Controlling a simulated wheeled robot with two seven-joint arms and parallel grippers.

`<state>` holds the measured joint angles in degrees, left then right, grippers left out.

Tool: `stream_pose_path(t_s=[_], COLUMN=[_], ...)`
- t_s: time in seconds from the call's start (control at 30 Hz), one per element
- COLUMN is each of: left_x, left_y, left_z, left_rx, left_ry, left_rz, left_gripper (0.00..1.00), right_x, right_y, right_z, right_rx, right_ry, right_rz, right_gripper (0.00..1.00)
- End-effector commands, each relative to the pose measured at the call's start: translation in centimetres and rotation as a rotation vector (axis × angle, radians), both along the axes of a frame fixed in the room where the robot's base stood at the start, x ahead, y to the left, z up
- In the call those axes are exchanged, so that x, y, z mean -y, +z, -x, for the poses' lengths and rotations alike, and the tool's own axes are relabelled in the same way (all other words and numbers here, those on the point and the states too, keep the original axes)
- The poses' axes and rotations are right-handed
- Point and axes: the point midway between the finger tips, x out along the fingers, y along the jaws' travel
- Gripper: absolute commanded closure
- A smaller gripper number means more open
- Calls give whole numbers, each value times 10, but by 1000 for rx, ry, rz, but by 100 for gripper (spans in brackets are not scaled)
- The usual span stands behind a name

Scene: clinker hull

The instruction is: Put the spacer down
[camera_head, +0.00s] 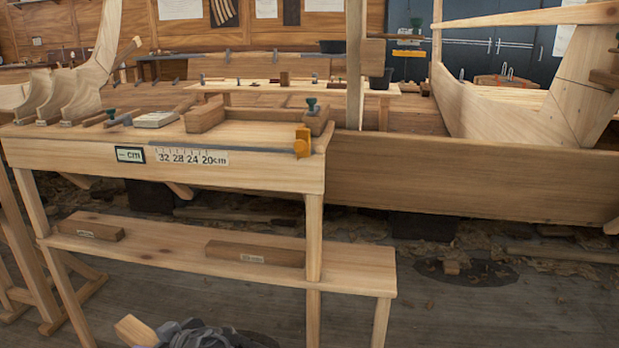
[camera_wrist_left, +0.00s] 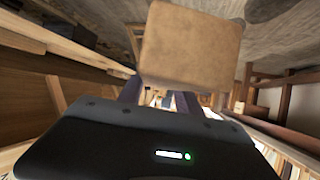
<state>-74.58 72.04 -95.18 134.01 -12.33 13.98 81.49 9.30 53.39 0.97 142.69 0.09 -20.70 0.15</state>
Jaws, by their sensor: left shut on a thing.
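The spacer, a plain light-brown wooden block (camera_head: 136,331), shows at the bottom edge of the head view. It fills the upper middle of the left wrist view (camera_wrist_left: 193,45). My left gripper (camera_head: 168,336) is shut on it, low in front of the workbench (camera_head: 260,171). In the left wrist view the gripper's fingers (camera_wrist_left: 158,96) run up behind the block, so their tips are hidden. My right gripper is in neither view.
The bench's lower shelf (camera_head: 180,241) holds two labelled wooden blocks, one left (camera_head: 92,230) and one right (camera_head: 255,253), with bare board between. The benchtop carries wooden blocks, tools and a yellow stop (camera_head: 302,142) by a rule. A planked hull (camera_head: 470,180) lies behind, at right.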

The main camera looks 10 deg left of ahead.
Motion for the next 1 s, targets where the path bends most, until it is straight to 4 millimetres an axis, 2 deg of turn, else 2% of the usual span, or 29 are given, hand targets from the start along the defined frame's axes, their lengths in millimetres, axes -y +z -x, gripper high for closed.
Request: stream_pose_path(t_s=[0.17,0.27,0.4,0.5,0.8,1.0], left_x=[18,37,83,115,182,210], left_y=[-13,-24,-42,-46,-42,-35], left_z=[-36,-62,-106,-127,-157,-164], left_rx=[0,0,8,12,9,5], left_ry=[-223,-402,-716,-884,-1166,-1243], left_rz=[4,8,14,11,3,2], left_gripper=[100,100,100,100,100,100], right_x=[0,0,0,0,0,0], right_y=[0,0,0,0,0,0], right_z=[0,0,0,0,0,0], right_rx=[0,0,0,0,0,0], right_ry=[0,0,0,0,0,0], right_rz=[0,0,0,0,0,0], right_gripper=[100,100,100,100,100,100])
